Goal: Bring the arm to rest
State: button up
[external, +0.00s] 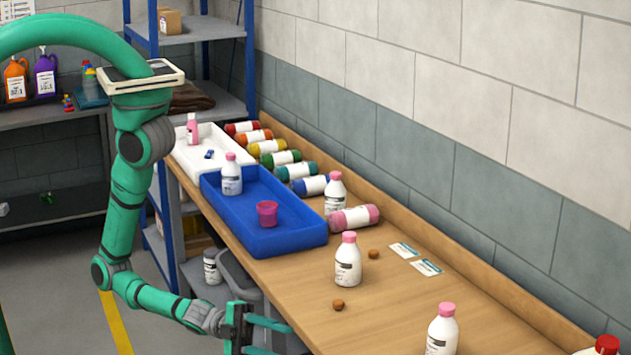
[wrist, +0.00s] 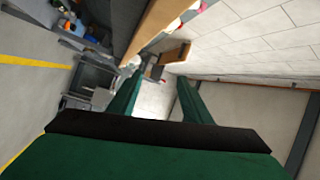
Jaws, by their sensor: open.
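My gripper (external: 272,338) is at the front edge of the wooden bench in the external view, low and beside the bench's near side. Its two green fingers point right and stand apart, with nothing seen between them. In the wrist view the fingers of my gripper (wrist: 160,105) also stand apart and empty. My green arm hangs down from the upper left and bends toward the bench. The lowest part of the gripper is cut off by the picture's bottom edge.
A white tray (external: 183,160) lies behind. Floor at left is clear.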

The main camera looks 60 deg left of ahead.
jog(key=s+a+f+n+t+y, duration=0.1)
jog(key=a+f+n+y, duration=0.2)
jog(key=a, duration=0.5)
jog(key=a+f+n+t+y, duration=0.1)
jog(key=a+f+n+y, duration=0.25)
jog(key=a, duration=0.55)
jog(key=s+a+f+n+y, duration=0.15)
jog(key=a+n+y, duration=0.25)
jog(key=a, duration=0.4)
jog(key=w+a+f+n+t+y, duration=0.15)
jog(key=w+a+n+y, duration=0.3)
jog(key=a+n, duration=0.6)
jog(key=a+r+n+t+y, duration=0.3)
jog(key=a+r+n, duration=0.3)
jog(key=a, duration=0.4)
jog(key=shift+r, duration=0.15)
